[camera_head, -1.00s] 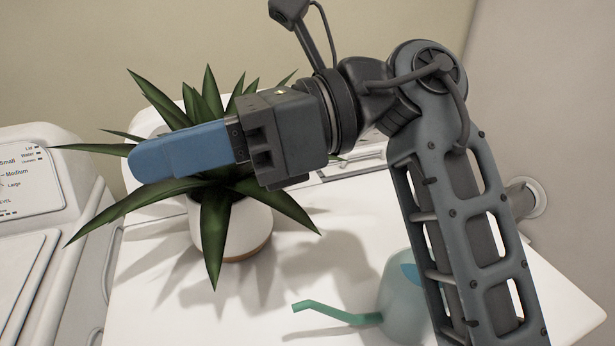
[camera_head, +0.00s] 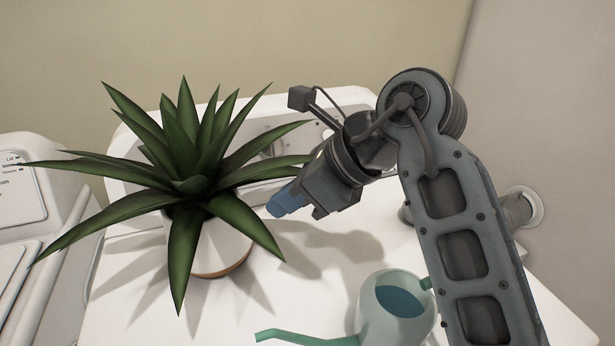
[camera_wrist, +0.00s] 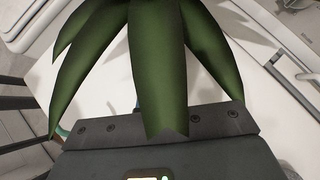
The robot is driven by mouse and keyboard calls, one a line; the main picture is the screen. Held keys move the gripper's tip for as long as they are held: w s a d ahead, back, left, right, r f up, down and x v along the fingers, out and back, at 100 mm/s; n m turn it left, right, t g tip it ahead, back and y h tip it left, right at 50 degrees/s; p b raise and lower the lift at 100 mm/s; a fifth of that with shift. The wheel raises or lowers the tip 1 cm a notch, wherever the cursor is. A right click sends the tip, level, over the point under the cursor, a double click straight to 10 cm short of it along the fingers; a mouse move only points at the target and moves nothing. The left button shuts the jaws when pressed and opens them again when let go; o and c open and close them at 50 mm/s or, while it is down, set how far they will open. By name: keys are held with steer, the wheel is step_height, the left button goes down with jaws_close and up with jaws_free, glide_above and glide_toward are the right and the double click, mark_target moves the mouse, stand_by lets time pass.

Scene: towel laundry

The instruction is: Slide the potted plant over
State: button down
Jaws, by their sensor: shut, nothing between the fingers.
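The potted plant (camera_head: 190,185) stands upright on the white machine top, left of centre in the head view. It has long green leaves and a white pot (camera_head: 222,246) with a brown base. My gripper (camera_head: 276,208), with blue fingers, is shut and empty just right of the pot, below the right-hand leaves. Whether the fingers touch the pot is not clear. In the wrist view, the plant's leaves (camera_wrist: 158,65) hang close in front of the gripper and hide the fingertips.
A translucent green watering can (camera_head: 398,305) stands at the front right, below my arm. A second white machine (camera_head: 25,200) is at the left. A control panel rises behind the plant, and a wall with a round fitting (camera_head: 535,207) is at the right. Some white top between plant and can is bare.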

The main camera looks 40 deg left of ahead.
mark_target(211, 211)
steer(key=shift+s+a+f+p, duration=0.3)
steer(key=shift+s+a, duration=0.15)
steer(key=shift+a, duration=0.4)
steer(key=shift+s+a+f+p, duration=0.15)
steer(key=shift+s+a+f, duration=0.25)
steer(key=shift+a, duration=0.5)
steer(key=shift+s+a+f+p, duration=0.25)
steer(key=shift+s+a, duration=0.25)
steer(key=shift+a, duration=0.35)
steer(key=shift+s+a+b, duration=0.2)
steer(key=shift+s+a, duration=0.25)
steer(key=shift+a, duration=0.4)
steer(key=shift+s+a+b, duration=0.15)
steer(key=shift+s+a, duration=0.3)
steer(key=shift+a, duration=0.4)
